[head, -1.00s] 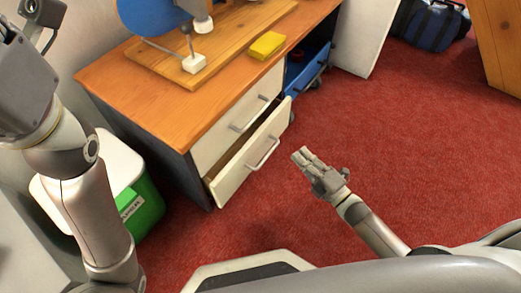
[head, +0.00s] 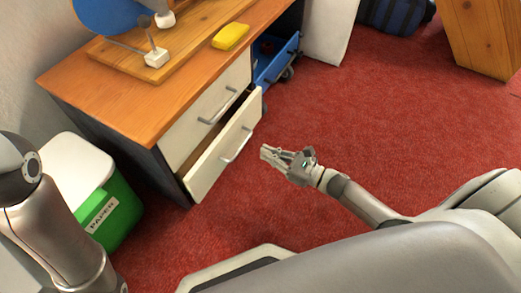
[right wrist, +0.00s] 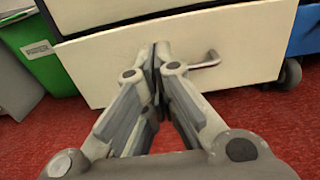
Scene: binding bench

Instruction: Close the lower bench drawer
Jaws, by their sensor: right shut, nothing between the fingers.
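The lower bench drawer (head: 222,160) has a cream front with a silver handle (head: 238,147). It stands partly pulled out, with a dark gap above its front. My right gripper (head: 266,152) is shut and empty in front of the drawer, low over the carpet and pointing at the drawer front. In the right wrist view the closed fingertips (right wrist: 158,50) overlap the drawer front (right wrist: 110,65), left of the handle (right wrist: 206,60). In the head view a small gap shows between fingertips and drawer. My left gripper is out of view; only part of that arm shows.
The upper drawer (head: 207,122) looks shut. A green paper bin (head: 115,212) stands left of the bench. A blue wheeled cart (head: 277,62) stands at its right end. A yellow block (head: 231,36) lies on the bench top. Red carpet (head: 370,120) is clear to the right.

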